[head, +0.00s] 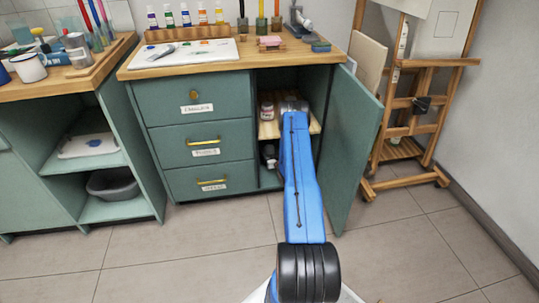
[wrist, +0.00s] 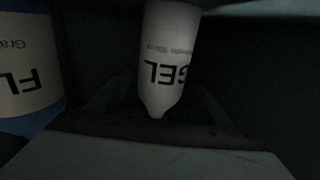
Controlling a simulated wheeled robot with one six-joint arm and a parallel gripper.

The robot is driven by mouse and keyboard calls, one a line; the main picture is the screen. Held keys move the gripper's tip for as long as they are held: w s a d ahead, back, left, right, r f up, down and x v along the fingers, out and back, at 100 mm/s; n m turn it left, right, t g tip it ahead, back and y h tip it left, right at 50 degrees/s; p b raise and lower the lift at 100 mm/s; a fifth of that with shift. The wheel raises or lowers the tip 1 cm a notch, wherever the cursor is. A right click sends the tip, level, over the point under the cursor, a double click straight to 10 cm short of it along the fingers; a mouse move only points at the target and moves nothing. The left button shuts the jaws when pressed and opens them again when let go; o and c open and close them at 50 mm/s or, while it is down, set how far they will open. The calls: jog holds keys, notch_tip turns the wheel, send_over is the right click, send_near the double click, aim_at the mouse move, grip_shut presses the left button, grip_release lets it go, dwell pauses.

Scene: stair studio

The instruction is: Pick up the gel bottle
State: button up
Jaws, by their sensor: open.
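The gel bottle (wrist: 166,62) is white with dark "GEL" lettering and appears upside down in the wrist view, its narrow end pointing down the picture. My gripper (wrist: 159,102) is open, with its dim fingers to either side of the bottle's narrow end. I cannot tell whether either finger touches it. In the head view my blue arm reaches into the open cabinet compartment and hides most of my gripper. I cannot pick out the gel bottle there.
A larger white-and-blue "FL..." container (wrist: 26,75) stands left of the gel bottle. In the head view, a jar (head: 267,111) stands on the wooden shelf beside my arm. The open cabinet door (head: 352,150) bounds the right side. Floor in front is clear.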

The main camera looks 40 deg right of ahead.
jog(key=shift+c, duration=0.4)
jog(key=shift+w, duration=0.1)
jog(key=c, duration=1.4)
jog(key=shift+r, duration=0.1)
jog(key=shift+c, duration=0.2)
